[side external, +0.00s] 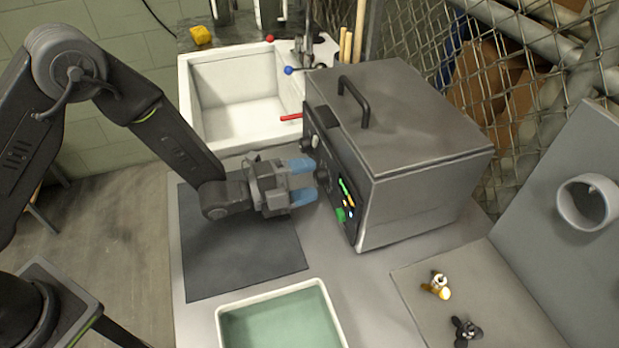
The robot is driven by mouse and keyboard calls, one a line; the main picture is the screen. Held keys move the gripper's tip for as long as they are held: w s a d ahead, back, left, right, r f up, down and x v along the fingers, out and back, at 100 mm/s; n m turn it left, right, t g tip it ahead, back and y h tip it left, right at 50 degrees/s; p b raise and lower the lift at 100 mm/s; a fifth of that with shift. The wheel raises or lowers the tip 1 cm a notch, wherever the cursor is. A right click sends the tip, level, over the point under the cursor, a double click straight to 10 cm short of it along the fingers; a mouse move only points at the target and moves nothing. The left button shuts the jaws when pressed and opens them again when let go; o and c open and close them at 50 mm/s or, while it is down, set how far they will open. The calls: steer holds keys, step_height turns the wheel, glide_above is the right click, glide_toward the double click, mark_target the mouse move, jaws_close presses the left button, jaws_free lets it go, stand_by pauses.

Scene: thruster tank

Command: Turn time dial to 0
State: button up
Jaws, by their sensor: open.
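A grey metal tank box (425,125) with a lid and black handle stands on the bench. Its dark control panel (338,185) faces left, toward my gripper. The panel carries dark round dials, with one dial (322,176) close to my fingertips, plus green lit marks and a green button (341,214). I cannot read the dial markings or tell which is the time dial. My gripper (303,180) is open, with its blue fingertips spread one above the other just in front of the panel. I cannot tell whether they touch the dial.
A white sink (190,100) with a faucet is behind my gripper. A dark mat (235,265) lies below it. A tray of greenish liquid (240,312) is at the front. Small parts (437,287) lie on the grey panel at right. A chain-link fence stands behind.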

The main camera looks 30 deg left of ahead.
steer(key=shift+w+d, duration=0.3)
steer(key=shift+d, duration=0.1)
steer(key=c, duration=0.9)
